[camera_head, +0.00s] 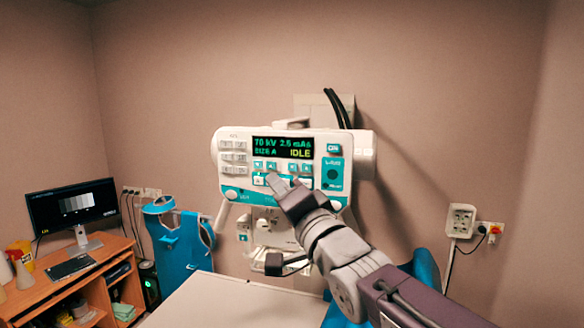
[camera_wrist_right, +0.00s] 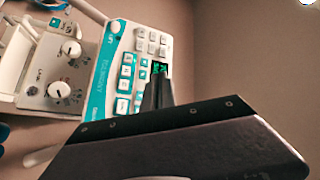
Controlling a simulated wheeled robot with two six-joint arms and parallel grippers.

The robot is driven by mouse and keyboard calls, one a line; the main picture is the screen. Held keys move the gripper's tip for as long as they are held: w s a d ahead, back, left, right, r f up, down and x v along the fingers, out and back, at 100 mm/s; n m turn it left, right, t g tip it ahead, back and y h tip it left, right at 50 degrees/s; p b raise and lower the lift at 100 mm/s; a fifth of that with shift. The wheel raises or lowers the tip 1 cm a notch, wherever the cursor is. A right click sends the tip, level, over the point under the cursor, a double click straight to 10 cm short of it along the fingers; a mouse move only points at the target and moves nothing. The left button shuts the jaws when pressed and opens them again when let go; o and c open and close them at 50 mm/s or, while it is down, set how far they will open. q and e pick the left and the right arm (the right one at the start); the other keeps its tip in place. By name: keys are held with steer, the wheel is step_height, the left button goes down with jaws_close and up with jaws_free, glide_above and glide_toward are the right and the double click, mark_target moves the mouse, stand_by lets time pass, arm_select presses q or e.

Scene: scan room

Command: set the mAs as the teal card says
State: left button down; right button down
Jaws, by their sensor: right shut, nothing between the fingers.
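The X-ray control console (camera_head: 227,182) hangs in the middle of the head view, white with teal areas. Its display (camera_head: 283,147) reads 70 kV, 2.5 mAs, SIZE A and IDLE. Rows of small buttons lie under the display. My right gripper (camera_head: 276,184) is shut and empty, its tips at or just in front of the lower buttons; contact cannot be told. The gripper hides some of them. In the right wrist view, the shut fingers (camera_wrist_right: 159,85) overlap the console (camera_wrist_right: 104,70) and partly cover the display. I cannot make out a separate teal card. My left gripper is out of view.
A desk (camera_head: 75,284) with a monitor (camera_head: 74,208) stands at left. Blue holders (camera_head: 180,245) stand beside it. A pale table top (camera_head: 230,302) lies below the console. A wall socket box (camera_head: 460,220) is at right. The wrist view shows a box with two knobs (camera_wrist_right: 59,90).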

mark_target(293, 167)
steer(key=shift+w+d+p, duration=0.45)
steer(key=shift+w+p, duration=0.55)
steer(key=shift+w, duration=0.35)
steer(key=shift+w+d+p, duration=0.5)
steer(key=shift+w+p, duration=0.5)
steer(key=shift+w, duration=0.4)
steer(key=shift+w+d+p, duration=0.45)
steer(key=shift+w+p, duration=0.55)
steer(key=shift+w, duration=0.35)
steer(key=shift+w, duration=0.1)
steer(key=shift+w+d+p, duration=0.1)
steer(key=shift+w+p, duration=0.2)
steer(key=shift+w, duration=0.05)
steer(key=shift+w+d+p, duration=0.15)
steer(key=shift+w+p, duration=0.15)
steer(key=shift+w, duration=0.05)
steer(key=shift+s+a+b, duration=0.25)
steer(key=shift+s+b, duration=0.3)
steer(key=shift+s, duration=0.25)
